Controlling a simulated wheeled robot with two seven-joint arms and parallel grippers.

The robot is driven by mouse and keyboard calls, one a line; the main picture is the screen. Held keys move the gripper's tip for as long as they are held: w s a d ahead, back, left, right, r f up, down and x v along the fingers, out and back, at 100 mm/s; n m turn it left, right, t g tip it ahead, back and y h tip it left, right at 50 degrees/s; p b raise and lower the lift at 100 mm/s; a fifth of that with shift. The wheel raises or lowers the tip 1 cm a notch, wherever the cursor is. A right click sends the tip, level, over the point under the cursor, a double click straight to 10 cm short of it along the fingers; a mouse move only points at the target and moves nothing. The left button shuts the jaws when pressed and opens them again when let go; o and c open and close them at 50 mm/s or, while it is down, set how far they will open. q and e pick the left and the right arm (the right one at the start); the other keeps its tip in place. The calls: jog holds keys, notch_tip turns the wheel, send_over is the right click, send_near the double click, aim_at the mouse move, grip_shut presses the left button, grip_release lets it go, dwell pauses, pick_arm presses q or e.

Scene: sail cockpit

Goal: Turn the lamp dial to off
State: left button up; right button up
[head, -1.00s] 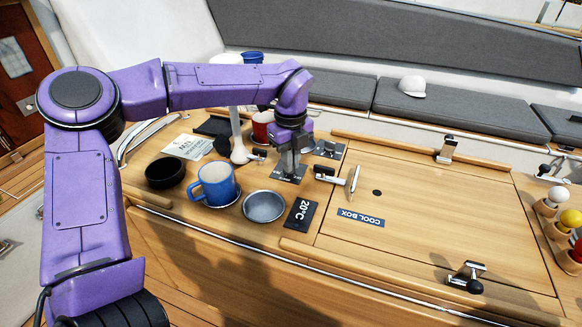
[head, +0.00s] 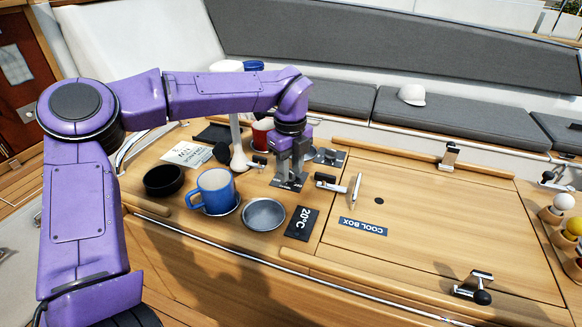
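My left gripper (head: 291,174) points down over a small dark plate (head: 287,184) with pale marks on the wooden counter. Its fingertips are at the plate and cover its middle. Any dial there is hidden, and I cannot tell whether the fingers are open or shut on it. A white lamp-like stem (head: 238,150) on a round foot stands just left of the gripper. A second metal plate with a small knob (head: 329,156) lies to the right of the gripper. My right gripper is not in view.
A blue mug (head: 215,191), a grey bowl (head: 264,214), a black bowl (head: 164,180) and a red mug (head: 261,132) surround the gripper. A 20°C sign (head: 301,223) lies in front. The cool box lid (head: 430,215) with its latches is to the right.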

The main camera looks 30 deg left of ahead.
aim_at(291, 172)
pick_arm(q)
notch_tip(291, 172, up, 11)
jog(key=shift+f+b, duration=0.2)
jog(key=shift+b, duration=0.15)
dwell(0.4)
